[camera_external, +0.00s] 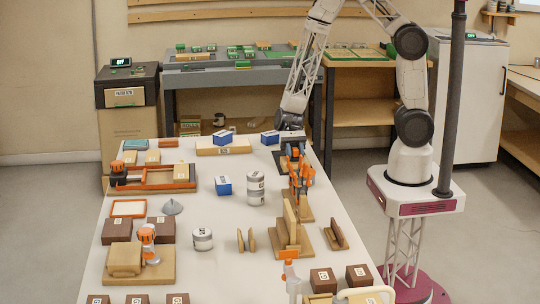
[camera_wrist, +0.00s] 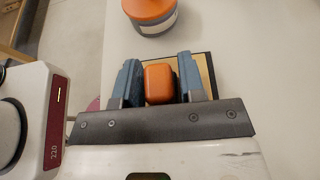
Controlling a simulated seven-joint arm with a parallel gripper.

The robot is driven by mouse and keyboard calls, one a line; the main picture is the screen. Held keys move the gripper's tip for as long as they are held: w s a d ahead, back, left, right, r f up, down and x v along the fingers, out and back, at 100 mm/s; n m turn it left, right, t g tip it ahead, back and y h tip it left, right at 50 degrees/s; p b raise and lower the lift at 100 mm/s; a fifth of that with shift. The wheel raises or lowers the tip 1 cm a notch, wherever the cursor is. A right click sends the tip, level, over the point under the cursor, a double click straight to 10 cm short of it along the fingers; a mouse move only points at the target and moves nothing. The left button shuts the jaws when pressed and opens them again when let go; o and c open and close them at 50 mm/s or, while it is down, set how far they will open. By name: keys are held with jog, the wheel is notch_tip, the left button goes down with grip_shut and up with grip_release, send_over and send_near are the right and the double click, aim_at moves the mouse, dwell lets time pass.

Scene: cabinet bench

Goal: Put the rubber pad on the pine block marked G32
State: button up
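My gripper (camera_wrist: 160,80) points down at the far right end of the bench, and in the external view its tip (camera_external: 290,130) is small and dark. In the wrist view its two blue-grey fingers stand on either side of an orange, rounded block-like piece (camera_wrist: 159,84). I cannot tell whether the fingers press on it, or whether it is the rubber pad. Under it lies a wooden piece with a dark edge (camera_wrist: 207,72). A long pine block (camera_external: 224,150) with a small label lies left of the gripper. I cannot read G32 on any block.
A round orange-topped container (camera_wrist: 150,12) is just beyond the fingers. Blue boxes (camera_external: 221,137), striped cans (camera_external: 255,188), an orange tray (camera_external: 128,208), brown labelled blocks (camera_external: 116,230) and upright wooden boards (camera_external: 290,228) crowd the white bench (camera_external: 205,275). The bench's middle has some free room.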

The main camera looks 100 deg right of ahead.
jog(key=o, duration=0.3)
jog(key=shift+d+r, duration=0.1)
jog(key=shift+r, duration=0.1)
jog(key=shift+v, duration=5.95)
